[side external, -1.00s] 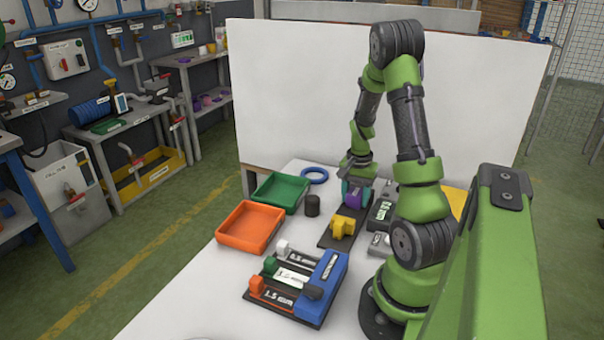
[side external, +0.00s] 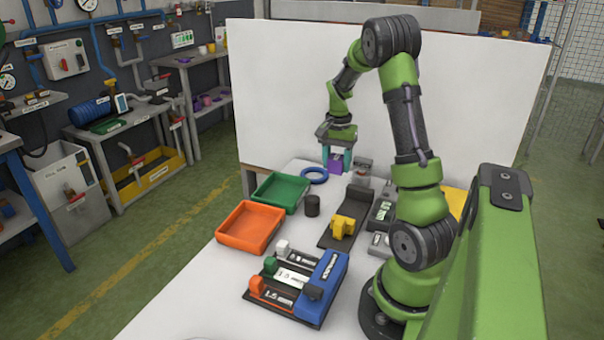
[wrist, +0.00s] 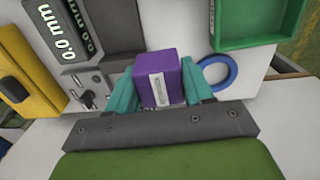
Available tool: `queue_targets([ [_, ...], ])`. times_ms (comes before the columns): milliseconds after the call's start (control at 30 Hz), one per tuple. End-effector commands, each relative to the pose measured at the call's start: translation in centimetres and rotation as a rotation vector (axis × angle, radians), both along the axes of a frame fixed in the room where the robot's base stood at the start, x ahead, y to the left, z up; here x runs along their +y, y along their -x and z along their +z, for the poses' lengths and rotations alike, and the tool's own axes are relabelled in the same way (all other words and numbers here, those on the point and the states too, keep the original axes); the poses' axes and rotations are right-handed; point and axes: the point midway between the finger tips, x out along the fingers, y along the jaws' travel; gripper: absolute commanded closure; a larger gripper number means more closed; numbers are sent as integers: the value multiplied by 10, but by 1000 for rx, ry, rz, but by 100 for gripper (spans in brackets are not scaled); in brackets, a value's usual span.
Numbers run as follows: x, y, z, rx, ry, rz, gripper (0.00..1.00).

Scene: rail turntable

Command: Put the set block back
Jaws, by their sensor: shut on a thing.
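The purple set block (side external: 336,164) is held between the teal fingers of my gripper (side external: 335,160) at the far end of the table, with the blue ring just to its left in the side view. In the wrist view the purple block (wrist: 160,78) shows a white label, and the gripper's teal fingers (wrist: 160,95) press on both sides of it. The block appears raised above the table. A dark rail plate (side external: 335,232) with a yellow piece (side external: 343,226) lies nearer the camera. A small grey piece (side external: 363,168) stands right of the block.
A blue ring (side external: 314,175), green tray (side external: 280,194), orange tray (side external: 250,228) and black cylinder (side external: 312,205) stand on the left. Grey display units (side external: 381,212) sit near my base.

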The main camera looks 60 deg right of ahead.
Motion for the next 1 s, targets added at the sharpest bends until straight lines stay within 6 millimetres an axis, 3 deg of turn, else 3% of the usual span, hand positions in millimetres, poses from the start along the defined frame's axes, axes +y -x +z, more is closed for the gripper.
queue_targets([
  [100,-5,-24,0,-11,4,-14,98],
  [200,-7,-30,-7,-19,3,-35,98],
  [400,-7,-29,-44,-18,0,-44,98],
  [800,-7,-29,-91,-19,2,-44,98],
  [1000,-7,-29,-94,-22,5,-44,98],
])
